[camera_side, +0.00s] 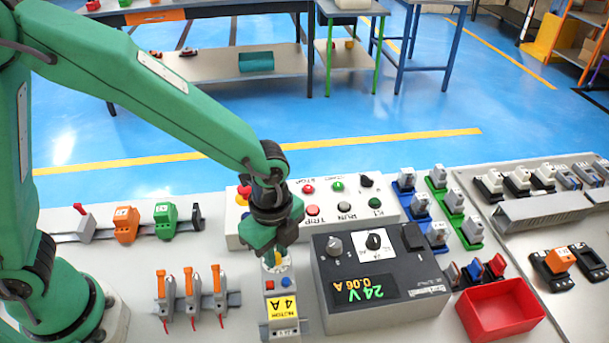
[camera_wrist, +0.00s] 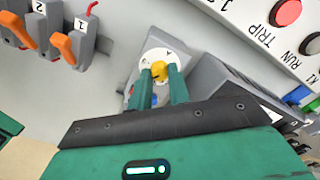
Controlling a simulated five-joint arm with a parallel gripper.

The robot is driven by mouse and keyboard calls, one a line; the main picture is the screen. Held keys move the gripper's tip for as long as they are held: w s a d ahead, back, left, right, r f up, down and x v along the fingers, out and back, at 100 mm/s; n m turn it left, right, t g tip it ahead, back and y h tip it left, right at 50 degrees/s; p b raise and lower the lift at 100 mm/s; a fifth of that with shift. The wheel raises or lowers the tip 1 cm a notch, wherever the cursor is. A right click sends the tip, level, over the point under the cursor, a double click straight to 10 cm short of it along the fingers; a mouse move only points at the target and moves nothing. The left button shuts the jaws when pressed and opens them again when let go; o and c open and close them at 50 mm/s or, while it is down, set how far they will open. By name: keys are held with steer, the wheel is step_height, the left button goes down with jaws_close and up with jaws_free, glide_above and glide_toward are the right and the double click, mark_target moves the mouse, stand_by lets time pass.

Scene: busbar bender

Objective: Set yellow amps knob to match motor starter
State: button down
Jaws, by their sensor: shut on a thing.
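The motor starter (camera_side: 281,305) is a narrow grey unit at the front middle in the side view, with a yellow label reading "4 A" and "MOTOR". It has a red and a blue button below its dial. The yellow amps knob (camera_wrist: 159,71) sits on a round white dial (camera_wrist: 170,57) in the wrist view. My gripper (camera_side: 273,258) points down over the top of the starter, and in the wrist view its green fingers (camera_wrist: 163,86) are shut on the knob from both sides. The gripper hides most of the dial in the side view, and the dial's marks are too small to read surely.
A dark power supply (camera_side: 375,270) showing 24 V and 0.06 A stands close to the right of the starter. Orange-levered breakers (camera_side: 192,290) stand to the left. A white button panel (camera_side: 325,205) is behind. A red bin (camera_side: 500,308) is at the front right.

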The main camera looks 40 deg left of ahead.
steer(key=shift+m, duration=0.9)
steer(key=c, duration=1.3)
jaws_free()
steer(key=shift+r, duration=0.15)
steer(key=shift+r, duration=3.8)
